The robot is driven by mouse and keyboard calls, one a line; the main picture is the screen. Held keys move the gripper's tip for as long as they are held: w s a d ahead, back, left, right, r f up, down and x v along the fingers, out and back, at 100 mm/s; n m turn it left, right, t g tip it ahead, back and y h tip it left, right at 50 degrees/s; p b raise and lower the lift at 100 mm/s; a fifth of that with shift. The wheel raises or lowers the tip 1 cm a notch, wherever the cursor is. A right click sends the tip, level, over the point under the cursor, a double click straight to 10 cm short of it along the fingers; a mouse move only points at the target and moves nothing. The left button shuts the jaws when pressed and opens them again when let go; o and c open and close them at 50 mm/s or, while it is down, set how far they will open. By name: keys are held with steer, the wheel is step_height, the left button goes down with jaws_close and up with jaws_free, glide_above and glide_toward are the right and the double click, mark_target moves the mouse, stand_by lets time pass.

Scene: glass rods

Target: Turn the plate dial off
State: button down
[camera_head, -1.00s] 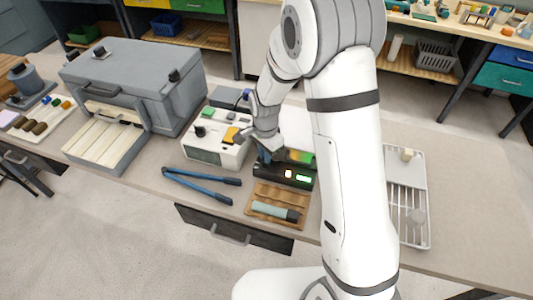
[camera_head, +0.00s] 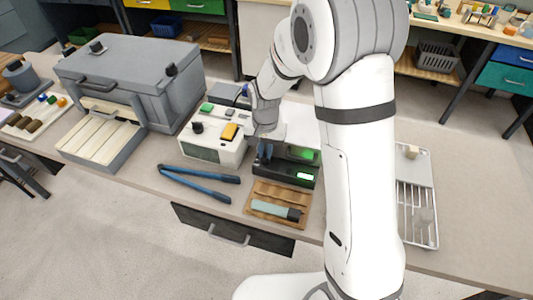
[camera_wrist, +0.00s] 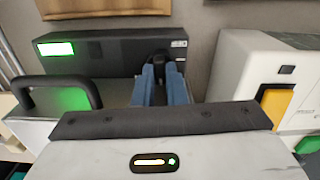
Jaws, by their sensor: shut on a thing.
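The plate unit is a dark box (camera_head: 288,174) on the bench, with a lit green display (camera_head: 305,176) on its front and a green glow on its top. In the wrist view its dark front (camera_wrist: 110,55) carries the lit display (camera_wrist: 55,48) at the left. The black dial (camera_wrist: 167,62) is at the right of that front. My gripper (camera_wrist: 165,84) has its blue fingers on both sides of the dial and is shut on it. In the head view my gripper (camera_head: 265,153) is at the left part of the unit. The fingers partly hide the dial, so its pointer mark cannot be read.
A white machine (camera_head: 212,142) with a yellow button stands close at the left. Blue-handled tongs (camera_head: 200,184) and a wooden tray (camera_head: 264,192) lie in front. A grey furnace (camera_head: 140,75) is further left. A wire rack (camera_head: 425,215) is at the right, partly behind my arm.

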mark_target(265, 154)
steer(key=n+b, duration=0.1)
steer(key=n, duration=0.3)
steer(key=shift+s+f+b, duration=0.1)
steer(key=shift+f+b, duration=0.1)
steer(key=shift+b, duration=0.2)
steer(key=shift+n+b, duration=0.55)
steer(key=shift+n, duration=1.55)
steer(key=c, duration=1.8)
jaws_free()
steer(key=shift+r, duration=0.15)
steer(key=shift+o, duration=0.2)
steer(key=shift+r+p, duration=2.65)
steer(key=shift+r, duration=1.35)
